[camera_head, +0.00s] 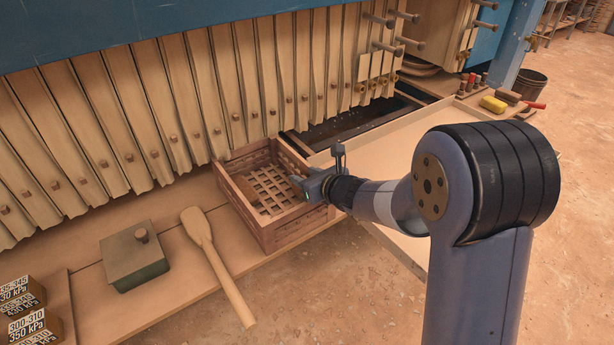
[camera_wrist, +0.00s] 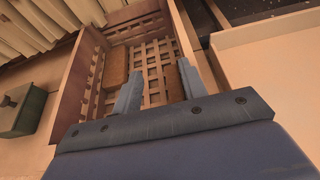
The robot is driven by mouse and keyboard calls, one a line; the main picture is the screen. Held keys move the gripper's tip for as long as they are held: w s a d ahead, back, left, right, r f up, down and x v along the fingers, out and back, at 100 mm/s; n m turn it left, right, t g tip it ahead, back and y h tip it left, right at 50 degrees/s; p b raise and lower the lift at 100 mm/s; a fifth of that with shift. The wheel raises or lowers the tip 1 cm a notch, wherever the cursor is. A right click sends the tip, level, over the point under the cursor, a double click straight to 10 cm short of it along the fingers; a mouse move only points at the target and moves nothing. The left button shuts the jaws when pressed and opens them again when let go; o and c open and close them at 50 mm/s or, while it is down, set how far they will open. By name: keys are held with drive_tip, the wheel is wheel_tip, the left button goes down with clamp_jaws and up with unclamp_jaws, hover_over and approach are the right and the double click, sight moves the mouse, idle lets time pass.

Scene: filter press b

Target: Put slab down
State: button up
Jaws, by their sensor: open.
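A brown lattice-bottomed wooden crate (camera_head: 295,232) stands on the ledge below the press; its left wall (camera_wrist: 78,88) shows in the wrist view. Brown slab-like blocks lie in the crate: one (camera_wrist: 117,67) at the left and one (camera_wrist: 173,84) beside my right fingertip. I cannot tell which of them is the task's slab. My gripper (camera_wrist: 160,72) is open, its fingers spread over the crate with lattice visible between them. In the head view my gripper (camera_head: 308,184) is at the crate's right side; its fingertips are partly hidden.
A wooden paddle (camera_head: 213,255) and a green lidded box (camera_head: 135,258) lie left of the crate. Labelled blocks (camera_head: 28,312) stand at the far left. A pale tray (camera_head: 385,155) is right of the crate. Hanging press cloths (camera_head: 150,110) line the back. A yellow block (camera_head: 493,104) lies farther right.

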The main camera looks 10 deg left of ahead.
drive_tip(key=shift+r, duration=0.1)
drive_tip(key=r+p, duration=0.1)
drive_tip(key=p, duration=0.1)
drive_tip(key=shift+r+p, duration=0.35)
drive_tip(key=b+v, duration=0.1)
drive_tip(key=v, duration=1)
drive_tip(key=shift+s+d+f, duration=0.15)
drive_tip(key=shift+s+d, duration=0.15)
drive_tip(key=shift+d, duration=0.1)
